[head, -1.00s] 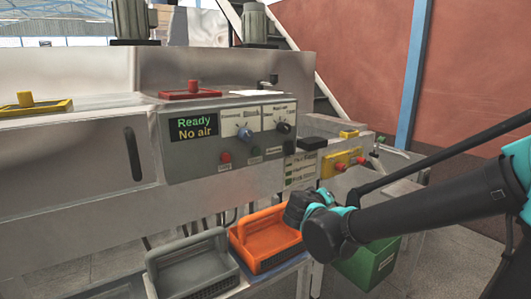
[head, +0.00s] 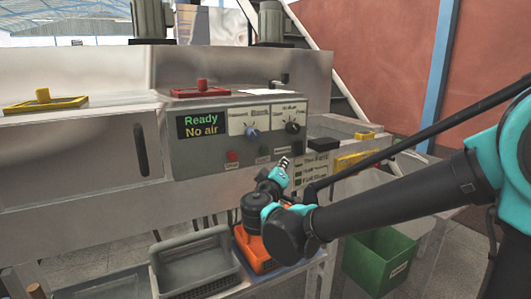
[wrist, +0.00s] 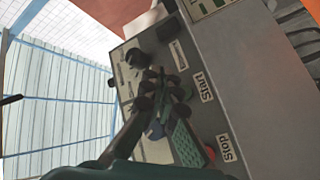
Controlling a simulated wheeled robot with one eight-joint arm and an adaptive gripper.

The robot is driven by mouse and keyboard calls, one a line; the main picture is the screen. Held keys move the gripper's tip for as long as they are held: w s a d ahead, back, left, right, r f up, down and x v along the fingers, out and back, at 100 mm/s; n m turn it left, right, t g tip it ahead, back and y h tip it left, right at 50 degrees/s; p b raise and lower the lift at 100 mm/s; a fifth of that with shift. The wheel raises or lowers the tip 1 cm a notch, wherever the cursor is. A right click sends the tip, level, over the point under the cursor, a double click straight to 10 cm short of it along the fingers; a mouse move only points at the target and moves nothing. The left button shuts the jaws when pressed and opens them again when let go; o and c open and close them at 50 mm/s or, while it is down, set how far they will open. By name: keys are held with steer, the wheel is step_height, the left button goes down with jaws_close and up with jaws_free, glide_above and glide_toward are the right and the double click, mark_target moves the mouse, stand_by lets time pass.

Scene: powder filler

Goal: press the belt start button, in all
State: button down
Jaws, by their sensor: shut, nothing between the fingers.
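The control panel (head: 215,150) faces me, with its screen reading "Ready" and "No air". The dark green start button (head: 264,151) sits in the panel's lower row, right of the red stop button (head: 232,156). In the wrist view the "Start" label (wrist: 203,87) and the "Stop" label (wrist: 226,147) are readable, and the red button (wrist: 209,152) shows partly. My gripper (head: 284,164) is shut and empty, in front of the panel's lower right. In the wrist view my fingers (wrist: 165,84) cover the area beside "Start", hiding the green button. I cannot tell whether they touch it.
An orange basket (head: 246,247) and a grey basket (head: 195,262) stand below the panel. A green bin (head: 374,257) is at the lower right. A red lidded handle (head: 202,88) is on top of the machine.

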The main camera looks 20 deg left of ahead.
mark_target(266, 154)
steer(key=shift+w, duration=0.1)
steer(key=shift+w+a, duration=1.4)
steer(key=shift+a, duration=0.25)
steer(key=shift+w+a, duration=1.4)
steer(key=shift+a, duration=0.25)
steer(key=shift+w+a, duration=0.1)
steer(key=shift+w+a, duration=0.15)
steer(key=shift+a, duration=0.1)
steer(key=shift+w+a, duration=0.35)
steer(key=shift+s+d, duration=0.1)
steer(key=shift+s, duration=0.05)
steer(key=shift+s+d, duration=0.5)
steer(key=shift+d, duration=0.1)
